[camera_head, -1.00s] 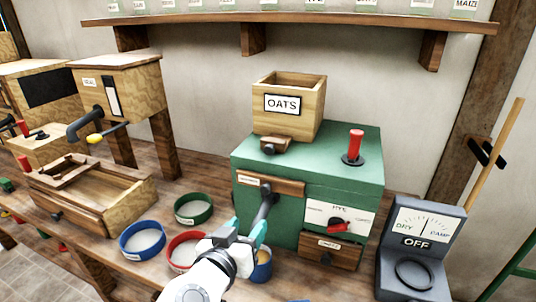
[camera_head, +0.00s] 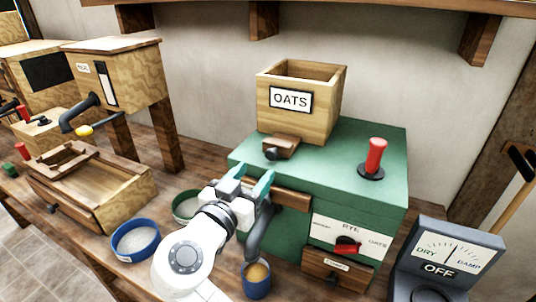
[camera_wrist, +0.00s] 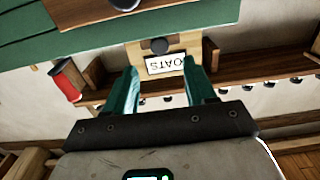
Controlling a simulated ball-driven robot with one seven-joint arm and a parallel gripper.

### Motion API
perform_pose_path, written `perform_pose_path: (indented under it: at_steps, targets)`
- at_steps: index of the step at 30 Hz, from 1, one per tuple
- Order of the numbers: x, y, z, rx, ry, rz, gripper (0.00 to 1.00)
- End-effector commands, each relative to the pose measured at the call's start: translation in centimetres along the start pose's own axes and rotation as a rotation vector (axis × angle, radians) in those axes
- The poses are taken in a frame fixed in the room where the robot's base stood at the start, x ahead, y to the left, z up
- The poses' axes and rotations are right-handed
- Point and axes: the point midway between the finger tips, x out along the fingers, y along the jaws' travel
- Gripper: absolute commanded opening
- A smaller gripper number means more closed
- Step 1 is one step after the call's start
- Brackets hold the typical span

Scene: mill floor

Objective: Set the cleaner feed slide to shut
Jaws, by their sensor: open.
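The green cleaner (camera_head: 340,160) stands on the bench with a wooden hopper (camera_head: 325,105) labelled OATS on top. Below the hopper's front is a small wooden feed slide (camera_head: 287,145) with a dark round knob (camera_head: 271,154). How far the slide is pushed in is hard to tell. My gripper (camera_head: 252,181) is open and empty, in front of the cleaner, below and left of the knob and apart from it. In the wrist view, upside down, the hopper label shows beyond my open fingers (camera_wrist: 163,90), with the knob (camera_wrist: 160,45) near the label.
A red-handled lever (camera_head: 375,158) stands on the cleaner's top right. A dial plate (camera_head: 350,235) and small drawer (camera_head: 335,268) are on its front. A dark spout hangs over a blue cup (camera_head: 256,285). A meter (camera_head: 445,255) stands right; blue (camera_head: 135,240) and green bowls lie left.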

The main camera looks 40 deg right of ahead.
Motion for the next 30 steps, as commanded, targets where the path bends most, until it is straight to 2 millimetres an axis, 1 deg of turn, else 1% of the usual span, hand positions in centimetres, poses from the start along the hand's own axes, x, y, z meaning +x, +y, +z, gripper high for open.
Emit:
perform_pose_path:
  at_steps: [1,6,9,12,17,24,26,30]
  targets:
    - [1.1,0.1,-0.3,-0.002,0.0,0.005,0.55]
    - [4.1,0.1,-0.2,-0.001,-0.001,0.003,0.55]
    - [5.4,0.1,-0.2,-0.002,0.0,0.003,0.55]
    - [6.4,0.1,-0.1,-0.002,0.0,0.002,0.55]
    - [7.0,0.0,0.0,-0.001,-0.001,0.0,0.55]
    - [7.1,0.0,0.0,-0.001,-0.001,-0.001,0.55]
    - [7.1,0.0,0.0,-0.001,0.0,0.0,0.5]
    - [7.0,0.0,0.0,-0.001,0.0,0.0,0.37]
